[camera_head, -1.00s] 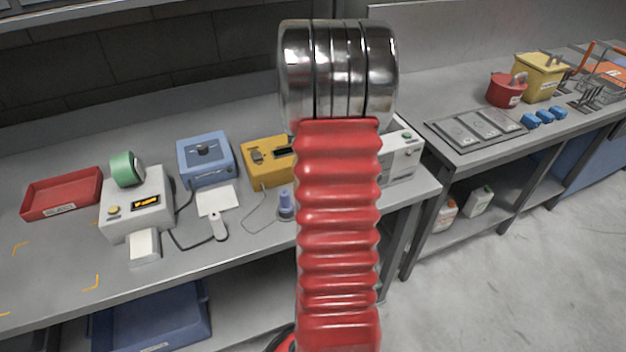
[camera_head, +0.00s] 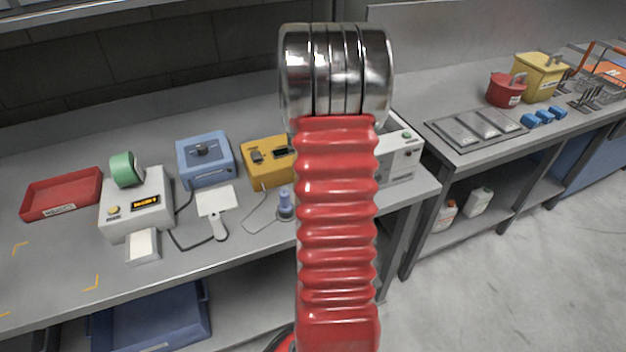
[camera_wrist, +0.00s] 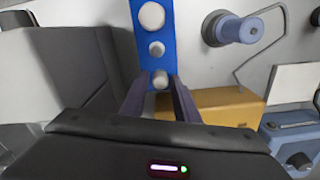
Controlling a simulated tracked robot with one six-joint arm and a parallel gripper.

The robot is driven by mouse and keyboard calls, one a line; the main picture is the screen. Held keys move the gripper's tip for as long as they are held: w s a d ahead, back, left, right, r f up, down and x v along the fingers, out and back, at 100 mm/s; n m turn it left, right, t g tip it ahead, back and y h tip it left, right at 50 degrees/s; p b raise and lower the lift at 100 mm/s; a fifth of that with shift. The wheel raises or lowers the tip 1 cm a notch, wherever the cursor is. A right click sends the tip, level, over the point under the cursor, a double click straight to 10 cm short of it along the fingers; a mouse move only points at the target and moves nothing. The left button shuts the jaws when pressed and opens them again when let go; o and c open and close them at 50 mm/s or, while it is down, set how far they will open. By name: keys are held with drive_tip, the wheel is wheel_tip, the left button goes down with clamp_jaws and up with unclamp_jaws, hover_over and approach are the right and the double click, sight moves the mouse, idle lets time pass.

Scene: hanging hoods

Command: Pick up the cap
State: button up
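In the wrist view a blue strip (camera_wrist: 156,14) carries a few pale round pieces, one of them a small cylinder (camera_wrist: 160,79) close to my fingertips. I cannot tell for sure which piece is the cap. My gripper (camera_wrist: 160,84) has two dark fingers standing apart, with the small cylinder seen between or just beyond their tips. I cannot tell whether they touch it. In the head view my red and chrome arm hides the gripper and the blue strip.
A blue-violet bottle-like piece (camera_head: 286,204) stands on the bench; it also shows in the wrist view (camera_wrist: 240,29). A yellow box (camera_head: 268,164), blue box (camera_head: 206,162) and white device (camera_head: 400,158) stand around. A red tray (camera_head: 62,210) is at left. Bare bench lies at front left.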

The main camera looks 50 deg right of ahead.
clamp_jaws()
wheel_tip(320, 180, up, 10)
idle(0.8)
idle(0.4)
